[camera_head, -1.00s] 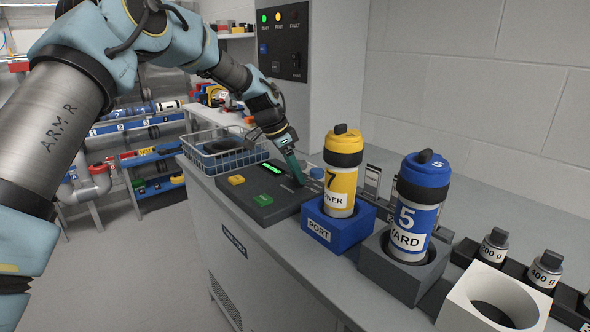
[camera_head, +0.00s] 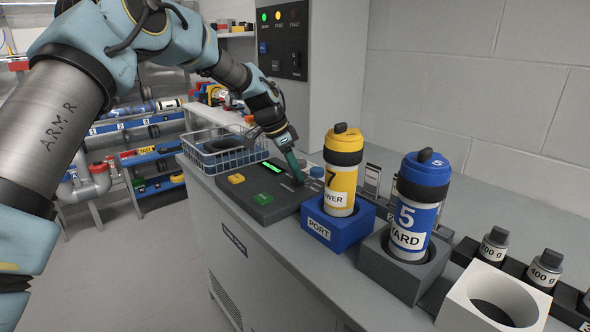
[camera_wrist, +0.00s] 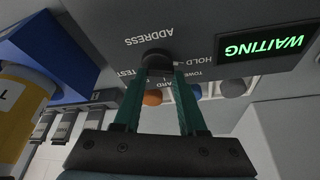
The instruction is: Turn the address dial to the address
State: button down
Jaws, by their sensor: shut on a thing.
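My gripper (camera_head: 297,172) is down at the dark control box (camera_head: 235,211). In the wrist view my gripper (camera_wrist: 158,72) has its two green fingers closed around a dark round address dial (camera_wrist: 155,59), beside the printed word ADDRESS. Labels including TEST, HOLD and TOWER show around the dial; the fingers cover part of them. A lit green display (camera_wrist: 265,47) reads WAITING. In the head view the dial is hidden by my fingers. The box also carries a yellow button (camera_head: 236,179) and a green button (camera_head: 263,198).
A yellow carrier (camera_head: 341,190) marked 7 stands in the blue PORT holder (camera_head: 322,229), close right of the gripper. A blue carrier (camera_head: 411,225) marked 5 stands in a grey holder (camera_head: 378,278). A wire basket (camera_head: 222,160) sits behind the box. Weights (camera_head: 493,245) stand at right.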

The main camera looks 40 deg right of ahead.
jog(key=m+g+p, duration=0.1)
jog(key=m, duration=0.3)
jog(key=shift+d+y+p, duration=0.1)
jog(key=shift+y+p, duration=0.25)
jog(key=shift+y, duration=0.05)
jog(key=shift+d+m+g+y+p, duration=0.1)
jog(key=shift+m+g+y+p, duration=0.4)
jog(key=shift+m, duration=0.9)
jog(key=shift+c, duration=2.3)
grip_release()
jog(key=b+v, duration=0.1)
jog(key=v, duration=1)
jog(key=shift+b, duration=0.35)
jog(key=shift+f, duration=0.15)
